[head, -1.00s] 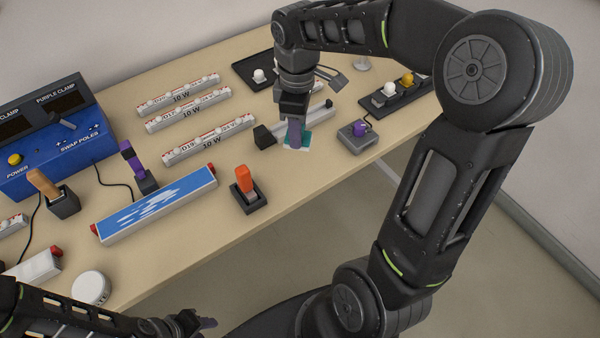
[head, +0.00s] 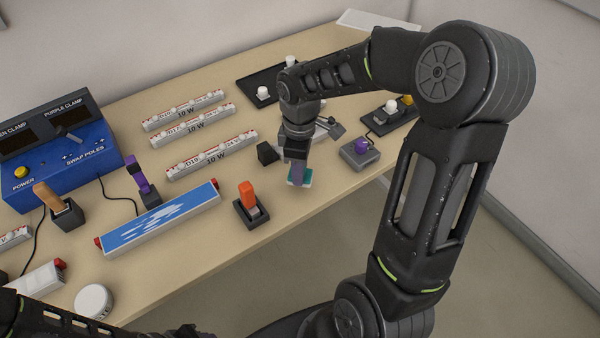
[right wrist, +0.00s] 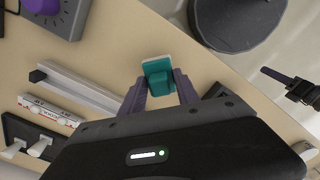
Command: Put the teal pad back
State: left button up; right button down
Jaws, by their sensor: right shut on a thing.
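The teal pad (head: 306,178) is in the grip of my right gripper (head: 298,178), near the front edge of the table in the head view. In the right wrist view, the teal pad (right wrist: 157,72) sits between the two purple fingers of my right gripper (right wrist: 158,85), with a pale layer at its far side. I cannot tell whether the pad touches the table. My left gripper (head: 187,332) shows only partly at the bottom edge of the head view. Whether it is open or shut is unclear.
A black block (head: 267,153) stands left of the right gripper, and a grey box with a purple knob (head: 361,150) to its right. An orange-handled switch (head: 248,199) stands nearer the left. Several 10 W bars (head: 212,154) lie behind. A blue power unit (head: 60,160) stands far left.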

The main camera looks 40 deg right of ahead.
jog(key=shift+f, duration=1.35)
jog(key=shift+f, duration=0.2)
jog(key=c, duration=0.9)
grip_release()
jog(key=shift+r, duration=0.1)
jog(key=shift+r, duration=0.1)
notch_tip(320, 180, up, 12)
jog(key=shift+r+b, duration=0.1)
jog(key=shift+b, duration=0.25)
